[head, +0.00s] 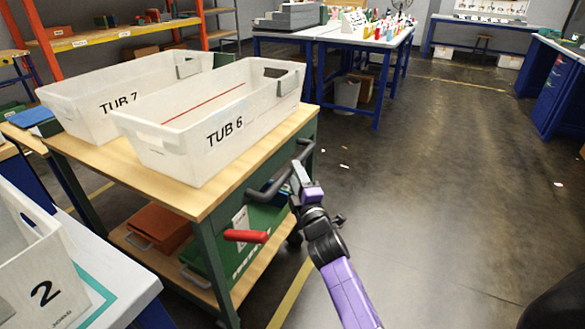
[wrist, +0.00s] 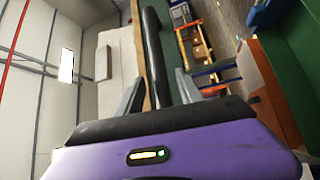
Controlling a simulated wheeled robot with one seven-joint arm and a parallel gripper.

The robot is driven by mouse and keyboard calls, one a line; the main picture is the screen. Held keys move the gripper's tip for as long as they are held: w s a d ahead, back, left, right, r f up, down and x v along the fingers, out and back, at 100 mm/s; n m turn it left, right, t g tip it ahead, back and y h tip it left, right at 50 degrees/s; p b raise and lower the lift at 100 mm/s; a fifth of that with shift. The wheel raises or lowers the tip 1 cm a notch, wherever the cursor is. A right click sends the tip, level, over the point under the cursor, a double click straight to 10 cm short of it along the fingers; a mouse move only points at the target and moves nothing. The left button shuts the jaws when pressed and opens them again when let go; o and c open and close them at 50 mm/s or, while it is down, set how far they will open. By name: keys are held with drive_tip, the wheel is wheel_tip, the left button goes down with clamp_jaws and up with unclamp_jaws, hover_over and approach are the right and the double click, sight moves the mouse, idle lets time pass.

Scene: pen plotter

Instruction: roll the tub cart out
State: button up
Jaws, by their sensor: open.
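The tub cart (head: 225,195) has a wooden top on a green frame and stands at the left in the head view. Two white tubs sit side by side on it, TUB 7 (head: 90,105) and TUB 6 (head: 200,135). A dark bar handle (head: 268,190) sticks out from the cart's right end. My gripper (head: 300,172) is at that handle. In the wrist view the dark bar (wrist: 155,50) runs between the two open fingers of my gripper (wrist: 160,82). The fingers are apart, and contact with the bar cannot be told.
A red lever (head: 245,236) juts from the cart below the handle. Blue-legged benches (head: 350,40) stand behind. The dark floor (head: 440,160) to the right is mostly clear.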

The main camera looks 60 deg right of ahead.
drive_tip(key=shift+x, duration=1.55)
clamp_jaws()
